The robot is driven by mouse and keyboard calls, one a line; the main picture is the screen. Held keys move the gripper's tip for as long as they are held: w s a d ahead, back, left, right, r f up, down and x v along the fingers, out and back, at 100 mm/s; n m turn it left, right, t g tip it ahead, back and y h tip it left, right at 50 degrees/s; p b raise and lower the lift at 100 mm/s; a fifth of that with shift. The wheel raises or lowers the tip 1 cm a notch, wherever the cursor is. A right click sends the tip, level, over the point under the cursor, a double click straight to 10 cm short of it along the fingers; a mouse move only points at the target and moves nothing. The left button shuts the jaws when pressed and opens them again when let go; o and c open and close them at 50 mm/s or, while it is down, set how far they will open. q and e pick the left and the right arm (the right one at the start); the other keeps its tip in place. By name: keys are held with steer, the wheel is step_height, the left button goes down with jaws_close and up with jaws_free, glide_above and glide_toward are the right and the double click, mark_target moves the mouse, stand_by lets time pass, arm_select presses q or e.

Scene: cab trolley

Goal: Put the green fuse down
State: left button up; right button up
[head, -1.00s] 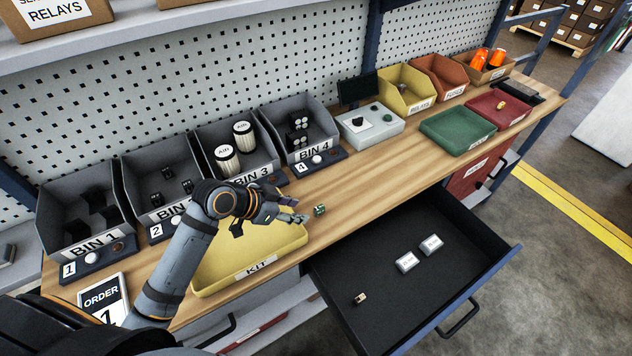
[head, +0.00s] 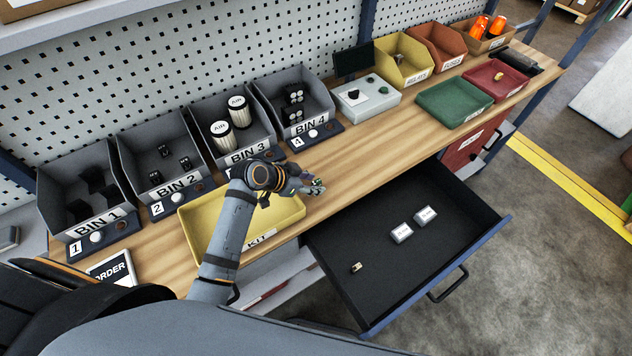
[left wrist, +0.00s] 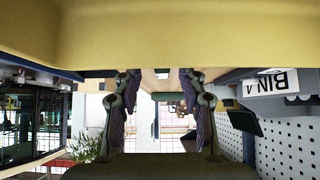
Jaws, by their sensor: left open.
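The small green fuse (head: 318,182) is on the wooden worktop, just right of the yellow kit tray (head: 192,232). My left gripper (head: 309,185) is open, low over the worktop beyond the tray's right end. Its fingertips are at the fuse, which shows between them in the head view. I cannot tell whether they touch it. In the left wrist view the two fingers (left wrist: 162,92) stand apart, and I cannot make out the fuse there. My right gripper is not in view.
An open dark drawer (head: 385,275) holds two white boxes and a small fuse-like piece. Grey bins line the back, with a switch box (head: 366,104) beside bin 4. A green tray (head: 453,102) and a red tray (head: 497,78) stand right. The worktop (head: 385,150) between is clear.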

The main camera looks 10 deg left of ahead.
arm_select(q)
steer(key=shift+x, duration=1.2)
steer(key=shift+a+r, duration=0.1)
steer(key=shift+a, duration=0.05)
steer(key=c, duration=0.4)
jaws_close()
steer(key=shift+r, duration=0.1)
